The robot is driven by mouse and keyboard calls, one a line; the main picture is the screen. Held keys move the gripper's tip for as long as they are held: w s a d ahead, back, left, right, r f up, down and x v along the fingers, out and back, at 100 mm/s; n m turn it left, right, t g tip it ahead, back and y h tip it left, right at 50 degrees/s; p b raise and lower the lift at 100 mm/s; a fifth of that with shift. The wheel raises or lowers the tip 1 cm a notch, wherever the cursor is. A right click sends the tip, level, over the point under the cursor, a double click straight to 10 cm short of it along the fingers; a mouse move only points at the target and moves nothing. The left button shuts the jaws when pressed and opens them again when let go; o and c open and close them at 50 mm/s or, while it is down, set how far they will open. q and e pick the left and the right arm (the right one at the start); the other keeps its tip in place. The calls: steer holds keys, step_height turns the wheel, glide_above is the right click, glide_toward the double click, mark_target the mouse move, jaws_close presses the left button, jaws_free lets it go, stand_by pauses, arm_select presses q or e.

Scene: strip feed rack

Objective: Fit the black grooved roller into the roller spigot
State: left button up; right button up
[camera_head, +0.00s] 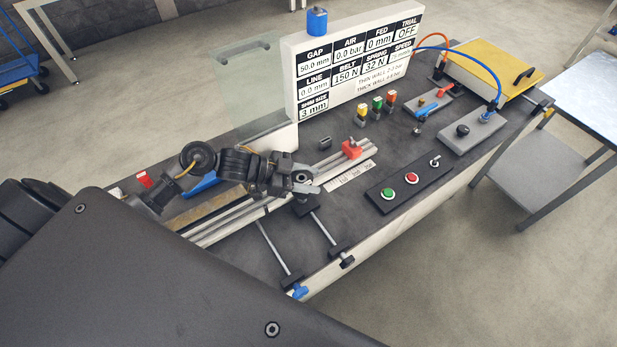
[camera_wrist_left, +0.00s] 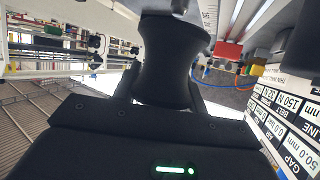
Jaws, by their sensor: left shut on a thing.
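My left gripper (camera_head: 304,183) is over the near side of the bench, beside the metal rails. In the left wrist view it is shut on the black grooved roller (camera_wrist_left: 170,62), which is waisted, with wider ends, and sits between the two fingers. In the head view the roller cannot be told apart from the dark gripper. I cannot make out the roller spigot for certain; a small dark block (camera_head: 302,208) shows just below the fingertips. My right gripper is not in view.
A red block (camera_head: 351,149) sits on the rails (camera_head: 235,217), with a small dark cylinder (camera_head: 325,143) behind it. A button panel (camera_head: 408,186) lies to the right. Two thin rods (camera_head: 277,246) run to the front edge. A white display board (camera_head: 355,62) stands behind.

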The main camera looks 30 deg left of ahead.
arm_select(q)
steer(key=shift+r+p, duration=0.1)
steer(key=shift+p, duration=0.65)
stand_by(1.4)
steer(key=shift+f+b, duration=1)
steer(key=shift+f, duration=0.5)
steer(key=shift+r, duration=0.1)
steer(key=shift+r+p, duration=1.1)
steer(key=shift+p, duration=0.15)
steer(key=shift+p, duration=0.65)
stand_by(1.1)
steer(key=shift+f+b, duration=0.8)
steer(key=shift+f, duration=0.4)
